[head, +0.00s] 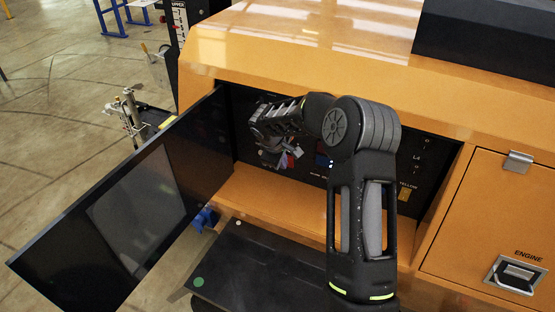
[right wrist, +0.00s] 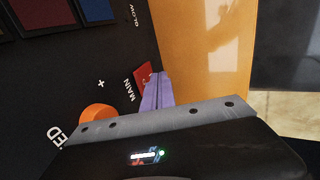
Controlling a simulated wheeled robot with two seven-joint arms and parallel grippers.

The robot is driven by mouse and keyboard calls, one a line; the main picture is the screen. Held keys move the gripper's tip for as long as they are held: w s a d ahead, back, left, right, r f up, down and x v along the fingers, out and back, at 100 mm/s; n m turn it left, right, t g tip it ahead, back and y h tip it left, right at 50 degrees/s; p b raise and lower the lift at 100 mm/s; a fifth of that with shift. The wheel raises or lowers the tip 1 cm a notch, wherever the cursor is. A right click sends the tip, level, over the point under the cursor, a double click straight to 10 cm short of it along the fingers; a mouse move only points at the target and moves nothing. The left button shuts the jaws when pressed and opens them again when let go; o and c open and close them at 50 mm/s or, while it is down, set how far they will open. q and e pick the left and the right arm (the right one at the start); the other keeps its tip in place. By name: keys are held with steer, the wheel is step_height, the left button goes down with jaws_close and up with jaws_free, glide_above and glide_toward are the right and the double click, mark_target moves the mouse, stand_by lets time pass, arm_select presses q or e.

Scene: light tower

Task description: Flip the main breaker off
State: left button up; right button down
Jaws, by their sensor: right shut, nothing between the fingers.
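The black control panel (head: 433,152) sits in a recess of the orange machine. In the right wrist view a red switch (right wrist: 143,74) is beside the word MAIN, at the panel's edge by an orange wall. My right gripper (head: 288,157) is inside the recess at the panel's left part. Its purplish closed fingertips (right wrist: 157,92) are right next to the red switch and partly cover it; I cannot tell whether they touch. The fingers hold nothing. The switch's position, on or off, cannot be made out. My left gripper is out of view.
An orange knob (right wrist: 98,114) and dark red and blue squares (right wrist: 65,11) are on the panel near the gripper. An open dark door (head: 112,220) stands left of the recess. A latched orange ENGINE door (head: 497,215) is at the right.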

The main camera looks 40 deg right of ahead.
steer(key=shift+w+d, duration=0.35)
steer(key=shift+d, duration=0.25)
steer(key=shift+w+d+r, duration=0.1)
steer(key=shift+d+r, duration=0.15)
steer(key=shift+d, duration=0.15)
steer(key=shift+r, duration=0.15)
